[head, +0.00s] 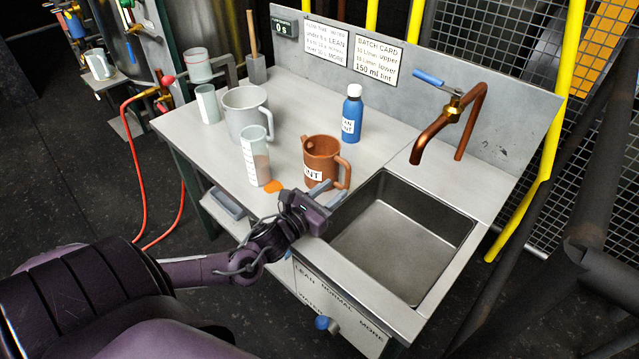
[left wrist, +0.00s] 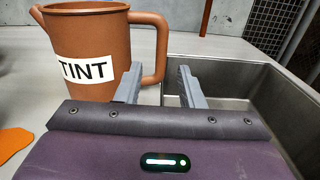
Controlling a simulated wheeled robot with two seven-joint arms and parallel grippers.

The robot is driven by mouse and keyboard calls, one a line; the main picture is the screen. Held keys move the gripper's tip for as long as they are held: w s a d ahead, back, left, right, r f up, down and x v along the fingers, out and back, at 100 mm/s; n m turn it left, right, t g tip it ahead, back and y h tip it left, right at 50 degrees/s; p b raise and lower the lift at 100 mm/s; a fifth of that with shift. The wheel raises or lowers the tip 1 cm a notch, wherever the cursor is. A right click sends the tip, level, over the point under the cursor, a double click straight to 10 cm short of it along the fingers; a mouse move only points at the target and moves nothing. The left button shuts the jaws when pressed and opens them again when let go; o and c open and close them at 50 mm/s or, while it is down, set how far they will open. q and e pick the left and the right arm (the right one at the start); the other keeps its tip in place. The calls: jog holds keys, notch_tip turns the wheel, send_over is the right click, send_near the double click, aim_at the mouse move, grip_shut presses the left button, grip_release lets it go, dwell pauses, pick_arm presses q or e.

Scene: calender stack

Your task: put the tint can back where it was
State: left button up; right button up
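The tint can (head: 320,160) is a copper-brown jug with a spout on its left, a white TINT label and a handle on its right. It stands upright on the grey counter, just left of the sink, and also shows in the left wrist view (left wrist: 88,40). My left gripper (head: 327,192) is at the counter's front edge by the can's handle. In the left wrist view its two fingers (left wrist: 158,88) are apart, with nothing seen gripped between them. The left finger overlaps the lower handle in that view; I cannot tell if they touch. My right gripper is not in view.
An orange patch (head: 274,186) lies on the counter left of the can. A clear measuring cup (head: 256,158), a grey jug (head: 244,112) and a blue bottle (head: 352,115) stand nearby. The empty sink (head: 400,240) and copper tap (head: 450,120) are on the right.

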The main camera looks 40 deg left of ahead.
pick_arm(q)
jog(key=shift+s+a, duration=0.15)
jog(key=shift+s, duration=1.95)
